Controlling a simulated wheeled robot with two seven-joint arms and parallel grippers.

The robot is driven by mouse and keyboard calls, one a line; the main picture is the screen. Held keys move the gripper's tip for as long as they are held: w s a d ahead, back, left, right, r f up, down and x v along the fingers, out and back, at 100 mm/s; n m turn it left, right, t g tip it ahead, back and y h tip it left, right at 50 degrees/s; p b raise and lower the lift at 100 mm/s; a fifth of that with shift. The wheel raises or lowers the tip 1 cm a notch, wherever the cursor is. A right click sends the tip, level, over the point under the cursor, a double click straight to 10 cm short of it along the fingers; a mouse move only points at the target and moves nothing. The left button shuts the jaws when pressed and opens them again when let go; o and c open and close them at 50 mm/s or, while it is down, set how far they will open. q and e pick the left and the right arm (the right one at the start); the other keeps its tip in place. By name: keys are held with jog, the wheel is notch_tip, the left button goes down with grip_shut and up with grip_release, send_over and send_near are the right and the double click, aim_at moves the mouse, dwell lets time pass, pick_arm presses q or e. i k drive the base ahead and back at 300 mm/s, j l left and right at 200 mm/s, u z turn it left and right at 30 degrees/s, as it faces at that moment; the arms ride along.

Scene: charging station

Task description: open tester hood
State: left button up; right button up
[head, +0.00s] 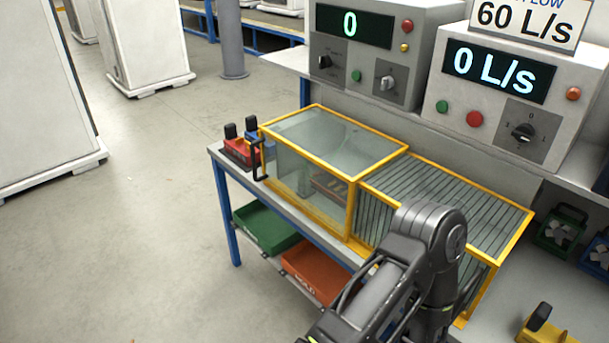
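The tester hood (340,138) is a clear box with a yellow frame on the workbench. A black handle (259,160) stands on its left end. The hood covers the left part of the tester, and a dark item inside shows dimly through the panel. To its right is a yellow-framed section with dark slats (450,198). One of my grey arms rises from the bottom edge in front of the slatted section and hides part of it. No gripper fingers show, and nothing of mine is seen touching the handle.
Red and blue items with black tops (240,150) stand close to the hood's left end. Control boxes with displays (365,50) stand on a shelf behind. Green (265,227) and orange-red (315,270) trays sit below. Fans (560,230) stand right.

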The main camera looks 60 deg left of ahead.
aim_at(261, 128)
jog(key=u, duration=2.15)
jog(key=j+z, duration=0.1)
jog(key=z, duration=0.6)
jog(key=j+z, duration=0.5)
jog(key=j, duration=0.25)
jog(key=k+j+z, duration=0.15)
jog(key=j+z, duration=0.35)
jog(key=j, duration=0.2)
jog(key=k+j, duration=0.1)
jog(key=j, duration=0.35)
jog(key=k+j, duration=0.15)
jog(key=j, duration=0.3)
